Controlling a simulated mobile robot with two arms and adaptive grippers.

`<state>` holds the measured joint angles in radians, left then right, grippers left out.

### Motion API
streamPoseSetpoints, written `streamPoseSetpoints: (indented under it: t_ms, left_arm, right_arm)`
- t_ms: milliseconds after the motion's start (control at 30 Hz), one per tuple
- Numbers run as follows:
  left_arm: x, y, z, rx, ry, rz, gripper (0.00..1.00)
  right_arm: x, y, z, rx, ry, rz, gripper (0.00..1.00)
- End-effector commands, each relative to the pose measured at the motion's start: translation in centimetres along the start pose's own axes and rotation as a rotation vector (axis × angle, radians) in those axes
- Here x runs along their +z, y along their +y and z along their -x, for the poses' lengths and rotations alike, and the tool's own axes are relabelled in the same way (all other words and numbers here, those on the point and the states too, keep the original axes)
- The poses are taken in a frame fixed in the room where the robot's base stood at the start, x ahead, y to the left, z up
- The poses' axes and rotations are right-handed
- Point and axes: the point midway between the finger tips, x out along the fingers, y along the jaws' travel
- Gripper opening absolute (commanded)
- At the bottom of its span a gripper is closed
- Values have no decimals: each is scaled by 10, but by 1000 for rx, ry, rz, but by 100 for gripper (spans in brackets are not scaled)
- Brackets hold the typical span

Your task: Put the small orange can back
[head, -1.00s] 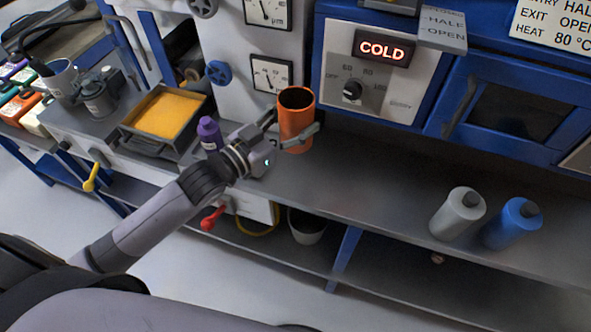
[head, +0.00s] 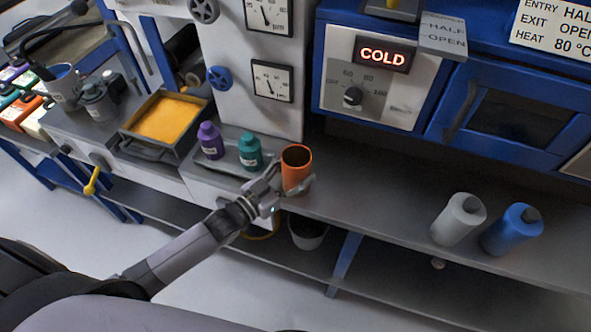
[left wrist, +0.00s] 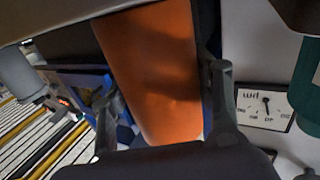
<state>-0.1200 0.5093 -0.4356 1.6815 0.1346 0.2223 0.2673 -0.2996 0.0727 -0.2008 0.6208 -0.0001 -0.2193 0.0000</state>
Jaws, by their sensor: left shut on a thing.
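The small orange can (head: 296,170) is an open-topped orange cylinder near the front edge of the grey bench, to the right of the teal bottle. My left gripper (head: 291,188) is shut on it, with a finger on each side. In the left wrist view the orange can (left wrist: 158,75) fills the middle between the fingers of my left gripper (left wrist: 165,105). Whether the can's base touches the bench cannot be told. My right gripper is not in view.
A purple bottle (head: 210,140) and a teal bottle (head: 250,151) stand left of the can. A tray of orange-yellow material (head: 168,118) lies further left. The bench between is clear.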

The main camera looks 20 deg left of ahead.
Motion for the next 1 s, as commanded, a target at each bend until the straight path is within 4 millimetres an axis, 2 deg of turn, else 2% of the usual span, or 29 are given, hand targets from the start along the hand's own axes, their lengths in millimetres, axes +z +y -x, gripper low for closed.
streamPoseSetpoints:
  t_ms: [267, 300, 500, 600, 933, 1000]
  left_arm:
    - [3, 0, 0, 0, 2, 0, 11]
    - [2, 0, 0, 0, 0, 0, 58]
    - [2, 0, 0, 0, 0, 0, 72]
    - [2, 0, 0, 0, 0, 1, 76]
    - [-2, 0, 0, 0, 0, 0, 76]
    - [1, 0, 7, 0, -3, 2, 76]
  right_arm:
    - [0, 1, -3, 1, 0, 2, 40]
    - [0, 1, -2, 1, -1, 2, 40]
    - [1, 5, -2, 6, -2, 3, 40]
    - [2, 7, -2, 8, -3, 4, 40]
    - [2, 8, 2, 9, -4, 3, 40]
    - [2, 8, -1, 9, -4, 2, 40]
